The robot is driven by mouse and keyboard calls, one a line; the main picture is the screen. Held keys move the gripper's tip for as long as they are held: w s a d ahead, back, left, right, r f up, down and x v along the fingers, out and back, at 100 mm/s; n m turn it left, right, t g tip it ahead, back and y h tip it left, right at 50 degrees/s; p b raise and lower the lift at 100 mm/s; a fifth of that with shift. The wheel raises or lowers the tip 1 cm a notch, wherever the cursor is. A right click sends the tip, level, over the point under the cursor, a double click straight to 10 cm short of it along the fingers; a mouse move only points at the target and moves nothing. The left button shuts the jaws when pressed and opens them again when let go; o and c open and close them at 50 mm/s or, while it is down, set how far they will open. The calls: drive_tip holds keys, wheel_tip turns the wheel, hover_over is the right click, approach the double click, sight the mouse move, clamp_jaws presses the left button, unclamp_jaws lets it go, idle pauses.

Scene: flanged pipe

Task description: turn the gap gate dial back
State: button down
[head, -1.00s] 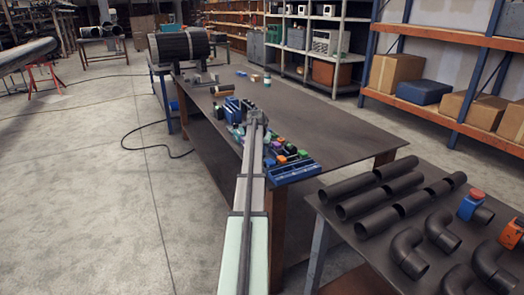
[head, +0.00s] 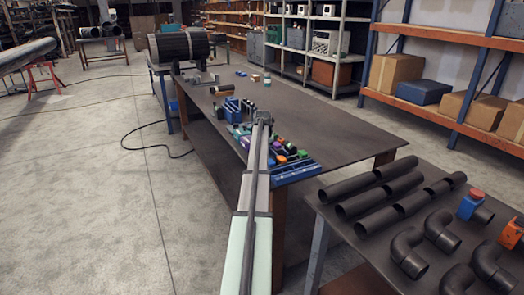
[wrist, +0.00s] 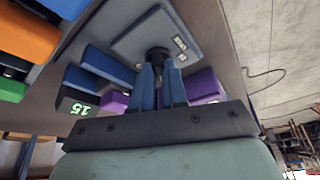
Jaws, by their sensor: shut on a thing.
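A dark round dial (wrist: 157,54) stands out from a grey plate (wrist: 128,42) with small printed labels, in the wrist view. My gripper (wrist: 159,70) has its two blue fingers close together, with their tips on the dial, shut on it. The fingertips hide part of the dial. In the head view, the end of my arm (head: 262,118) is over the cluster of coloured parts on the long table, and it hides the dial there.
Around the dial are blue blocks (wrist: 107,65), purple blocks (wrist: 203,83), an orange block (wrist: 28,38) and a black block with green digits reading 15 (wrist: 80,106). A blue tray (head: 292,173) lies at the table's near edge. Dark pipes (head: 372,208) lie on the nearer table.

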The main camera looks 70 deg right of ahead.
drive_tip(key=n+t, duration=0.1)
drive_tip(key=n, duration=0.2)
drive_tip(key=n+t+y, duration=0.1)
drive_tip(key=n, duration=0.2)
drive_tip(key=shift+s+d, duration=0.1)
drive_tip(key=shift+s, duration=0.05)
idle(0.4)
drive_tip(key=c, duration=1.2)
unclamp_jaws()
drive_tip(key=shift+o, duration=0.2)
drive_tip(key=v, duration=1.3)
drive_tip(key=shift+s+r, duration=0.15)
drive_tip(key=shift+r, duration=0.25)
